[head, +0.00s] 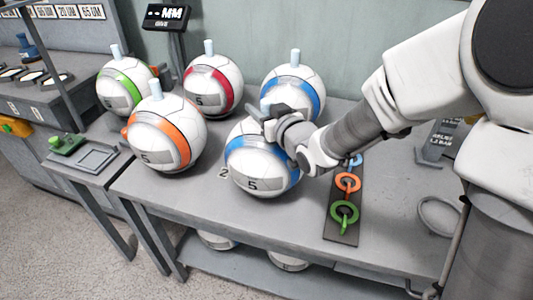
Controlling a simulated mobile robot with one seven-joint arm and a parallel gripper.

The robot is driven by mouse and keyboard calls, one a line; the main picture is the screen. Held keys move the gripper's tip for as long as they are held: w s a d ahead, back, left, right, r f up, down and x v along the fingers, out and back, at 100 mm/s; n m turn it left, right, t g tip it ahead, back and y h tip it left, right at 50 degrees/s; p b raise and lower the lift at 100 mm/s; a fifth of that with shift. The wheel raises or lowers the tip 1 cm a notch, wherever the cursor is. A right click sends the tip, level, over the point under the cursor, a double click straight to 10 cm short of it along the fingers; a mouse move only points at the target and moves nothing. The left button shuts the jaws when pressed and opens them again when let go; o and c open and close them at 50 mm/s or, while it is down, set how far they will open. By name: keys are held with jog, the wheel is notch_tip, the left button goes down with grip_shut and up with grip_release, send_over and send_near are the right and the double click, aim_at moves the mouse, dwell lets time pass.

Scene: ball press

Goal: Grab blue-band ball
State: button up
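Two white balls with blue bands stand on the grey table. The front blue-band ball (262,172) is marked "5". The rear blue-band ball (301,84) has its pale blue top peg (295,57) in plain view. My gripper (264,112) is at the top of the front blue-band ball, with my arm coming in from the right. The front ball's top is hidden behind the gripper and no peg shows there. Whether the fingers are apart or closed on a peg cannot be told.
Orange-band (160,140), red-band (213,86) and green-band (122,92) balls stand left and behind, each with an upright peg. A dark strip (341,230) with coloured rings lies right of the front ball. A small display (166,17) stands at the back.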

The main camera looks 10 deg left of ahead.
grip_shut()
jog(key=shift+r, duration=0.1)
dwell(1.0)
